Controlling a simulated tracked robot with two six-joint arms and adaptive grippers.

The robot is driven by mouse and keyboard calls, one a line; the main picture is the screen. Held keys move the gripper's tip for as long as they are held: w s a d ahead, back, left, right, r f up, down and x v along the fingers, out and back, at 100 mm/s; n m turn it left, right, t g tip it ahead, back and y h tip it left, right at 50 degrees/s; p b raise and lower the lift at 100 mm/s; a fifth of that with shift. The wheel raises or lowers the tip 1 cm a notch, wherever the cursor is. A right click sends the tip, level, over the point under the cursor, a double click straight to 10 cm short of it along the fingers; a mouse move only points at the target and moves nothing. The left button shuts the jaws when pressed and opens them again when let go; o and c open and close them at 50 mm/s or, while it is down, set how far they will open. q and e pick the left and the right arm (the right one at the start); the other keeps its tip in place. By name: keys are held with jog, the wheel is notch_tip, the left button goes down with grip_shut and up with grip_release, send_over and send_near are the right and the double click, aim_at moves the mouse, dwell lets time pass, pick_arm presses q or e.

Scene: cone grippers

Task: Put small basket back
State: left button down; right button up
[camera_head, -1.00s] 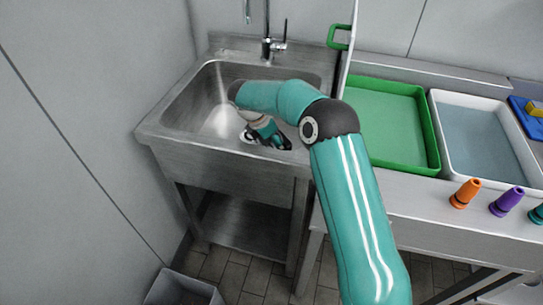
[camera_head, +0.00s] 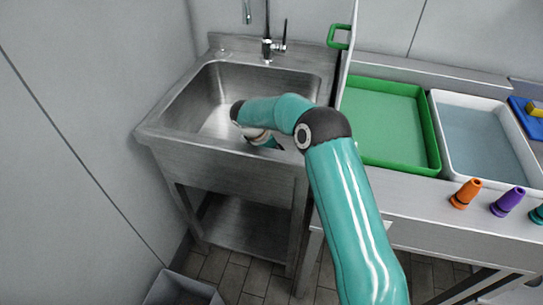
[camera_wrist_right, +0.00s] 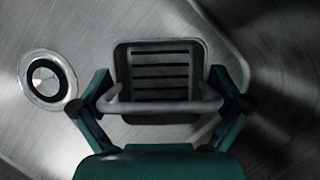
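A small grey basket (camera_wrist_right: 160,43) with a slotted bottom and a looped handle (camera_wrist_right: 165,107) is in the middle of the right wrist view, over the metal sink floor. My right gripper (camera_wrist_right: 160,74) is open, with one finger on each side of the basket. Whether the fingers touch its walls is unclear. In the head view my right arm reaches into the sink (camera_head: 165,128); its gripper is mostly hidden behind the arm and the sink's front rim. The basket is hidden there too. My left gripper is not in view.
A round drain (camera_wrist_right: 47,78) lies left of the basket in the right wrist view. A tap (camera_head: 267,45) stands behind the sink. To the right are a green tray (camera_head: 432,135), a white tub (camera_head: 437,105), an orange cone (camera_head: 466,193) and a purple cone (camera_head: 507,201).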

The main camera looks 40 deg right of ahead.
jog(key=v, duration=1.2)
jog(key=shift+p, duration=0.35)
